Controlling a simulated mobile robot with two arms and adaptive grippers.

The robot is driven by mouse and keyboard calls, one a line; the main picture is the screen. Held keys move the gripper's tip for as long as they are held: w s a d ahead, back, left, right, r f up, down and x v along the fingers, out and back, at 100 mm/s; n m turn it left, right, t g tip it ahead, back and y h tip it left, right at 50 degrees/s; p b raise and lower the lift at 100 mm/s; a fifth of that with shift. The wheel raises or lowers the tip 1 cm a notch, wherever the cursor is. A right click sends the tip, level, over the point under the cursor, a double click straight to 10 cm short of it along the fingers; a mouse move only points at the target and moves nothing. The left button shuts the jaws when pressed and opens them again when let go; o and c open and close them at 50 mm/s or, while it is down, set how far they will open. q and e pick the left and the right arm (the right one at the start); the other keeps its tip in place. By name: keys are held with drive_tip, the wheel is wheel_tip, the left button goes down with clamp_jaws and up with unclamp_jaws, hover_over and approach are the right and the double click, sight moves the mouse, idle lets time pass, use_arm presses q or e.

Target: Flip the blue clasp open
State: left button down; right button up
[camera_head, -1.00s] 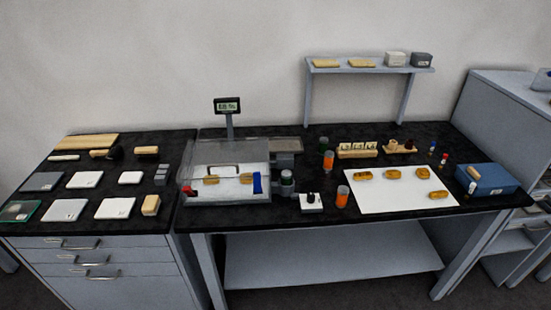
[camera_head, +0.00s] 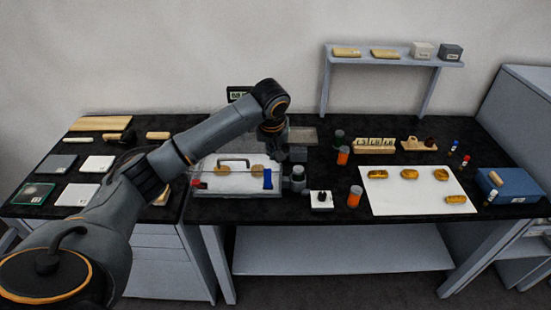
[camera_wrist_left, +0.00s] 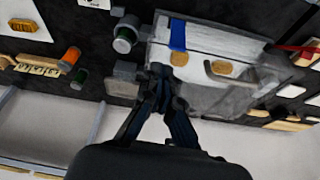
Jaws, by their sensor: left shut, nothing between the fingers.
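The blue clasp (camera_head: 268,179) stands upright at the right front of a clear-lidded case (camera_head: 225,192). It also shows as a blue strip (camera_wrist_left: 178,35) in the left wrist view, on the case (camera_wrist_left: 215,88). My left gripper (camera_head: 272,140) points down behind the clasp, near the case's back right corner, apart from the clasp. In the left wrist view the fingers (camera_wrist_left: 160,74) are together and empty beside the case's edge. My right gripper is not in view.
Orange-bodied vials (camera_head: 354,197) and a small white block with a black knob (camera_head: 321,200) stand to the right. A white sheet (camera_head: 395,203) holds several gold pieces.

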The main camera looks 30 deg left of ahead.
use_arm(q)
wheel_tip(320, 180, up, 4)
drive_tip(key=n, duration=0.1)
hover_over(268, 177)
drive_tip(key=w, duration=0.2)
drive_tip(key=shift+a+r, duration=0.2)
drive_tip(key=shift+a, duration=0.25)
drive_tip(key=shift+s, duration=0.1)
drive_tip(key=p+x, duration=0.3)
drive_tip(key=x, duration=0.6)
drive_tip(key=shift+a+f, duration=0.25)
drive_tip(key=shift+f, duration=0.1)
drive_tip(key=shift+s+d+p, duration=0.75)
drive_tip(key=shift+s+p, duration=0.35)
drive_tip(key=shift+p, duration=0.05)
drive_tip(key=shift+s+d, duration=0.25)
drive_tip(key=shift+s, duration=0.3)
drive_tip(key=shift+f, duration=0.1)
drive_tip(key=shift+w, duration=0.1)
